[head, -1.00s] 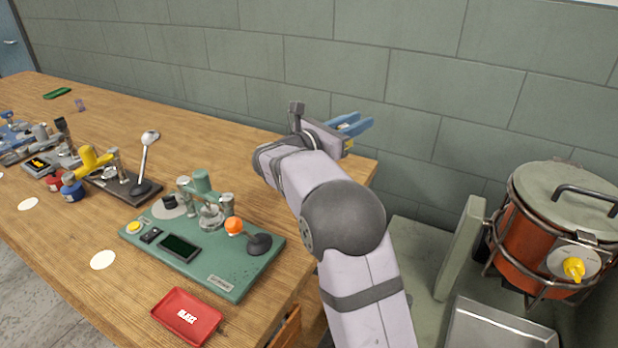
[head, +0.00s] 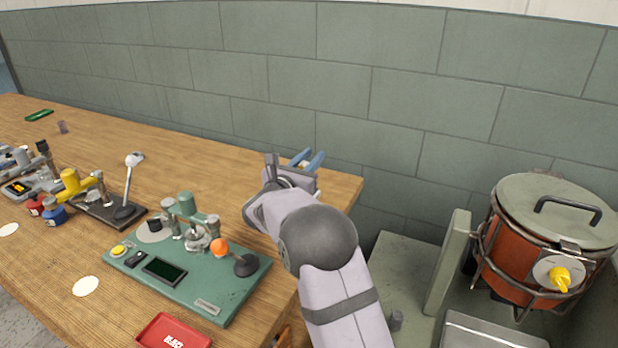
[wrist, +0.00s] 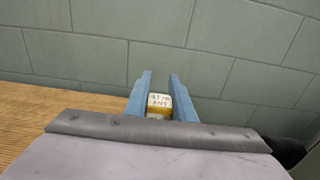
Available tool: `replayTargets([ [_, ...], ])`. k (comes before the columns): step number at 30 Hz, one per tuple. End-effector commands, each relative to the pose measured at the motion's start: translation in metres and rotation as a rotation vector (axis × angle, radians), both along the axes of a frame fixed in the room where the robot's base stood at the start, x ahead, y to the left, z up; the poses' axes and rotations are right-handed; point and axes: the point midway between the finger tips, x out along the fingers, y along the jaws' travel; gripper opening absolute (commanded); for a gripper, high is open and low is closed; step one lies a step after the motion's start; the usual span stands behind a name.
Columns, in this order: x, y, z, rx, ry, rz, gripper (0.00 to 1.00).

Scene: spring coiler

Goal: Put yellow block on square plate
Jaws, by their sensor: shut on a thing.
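My gripper (head: 306,160) is at the right end of the wooden table, in front of the wall, in the head view. In the wrist view my gripper's blue fingers (wrist: 159,88) are shut on a small yellow block (wrist: 159,106) with a white labelled face. The block is held between the fingers, with grey wall behind it. I cannot make out a square plate for certain; a red tray (head: 173,333) with a white label lies at the table's front edge, cut off by the picture.
A green machine (head: 190,262) with an orange-knobbed lever stands left of my arm. Other machines and a yellow device (head: 78,183) stand farther left. An orange pot (head: 520,255) with a lid is at the right.

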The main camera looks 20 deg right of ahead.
Motion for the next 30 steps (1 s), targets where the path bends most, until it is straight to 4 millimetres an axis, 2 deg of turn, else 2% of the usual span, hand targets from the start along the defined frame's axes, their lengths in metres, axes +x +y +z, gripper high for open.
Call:
replayTargets([
  [3,0.000,0.000,-0.011,-0.001,0.000,-0.001,0.01],
  [11,0.000,0.000,-0.017,-0.001,0.000,-0.001,0.01],
  [21,0.000,0.000,-0.051,-0.001,0.001,-0.001,0.01],
  [30,0.000,0.000,-0.052,0.000,-0.001,-0.001,0.01],
])
